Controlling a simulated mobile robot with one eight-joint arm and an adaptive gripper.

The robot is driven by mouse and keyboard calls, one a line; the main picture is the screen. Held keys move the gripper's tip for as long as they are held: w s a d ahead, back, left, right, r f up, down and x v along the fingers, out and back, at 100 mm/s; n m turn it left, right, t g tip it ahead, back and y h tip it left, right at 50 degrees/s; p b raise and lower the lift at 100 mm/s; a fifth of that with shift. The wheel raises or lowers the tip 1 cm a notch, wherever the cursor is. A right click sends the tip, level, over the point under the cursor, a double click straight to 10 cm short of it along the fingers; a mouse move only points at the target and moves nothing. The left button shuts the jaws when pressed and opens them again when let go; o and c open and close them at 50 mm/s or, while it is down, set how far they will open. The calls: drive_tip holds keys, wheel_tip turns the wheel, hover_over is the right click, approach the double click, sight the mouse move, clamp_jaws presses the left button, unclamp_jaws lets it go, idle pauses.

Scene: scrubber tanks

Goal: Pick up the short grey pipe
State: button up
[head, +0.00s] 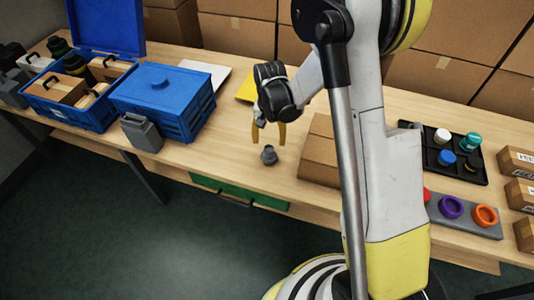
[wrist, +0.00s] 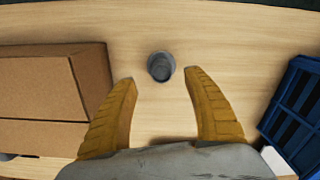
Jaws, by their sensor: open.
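The short grey pipe (head: 269,155) stands on the wooden table near its front edge in the head view. It looks upright, with a wider lower part and a narrower top. In the wrist view the pipe (wrist: 161,66) is seen from above as a round grey shape with a dark opening. My gripper (head: 268,138) is open and points down above and slightly behind the pipe. In the wrist view its two yellow fingers (wrist: 163,92) are spread wide, with the pipe beyond the fingertips and roughly centred between them. Nothing is between the fingers.
A cardboard box (head: 320,158) stands right of the pipe. A closed blue crate (head: 165,100) and a grey container (head: 141,132) stand to the left. A black tray (head: 455,170) with jars and a grey rack (head: 468,220) with coloured rings are at the right. Table around the pipe is clear.

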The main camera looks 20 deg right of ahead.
sight(269, 150)
wheel_tip(269, 150, down, 8)
drive_tip(key=b, duration=0.3)
drive_tip(key=shift+w, duration=0.15)
drive_tip(key=c, duration=1.2)
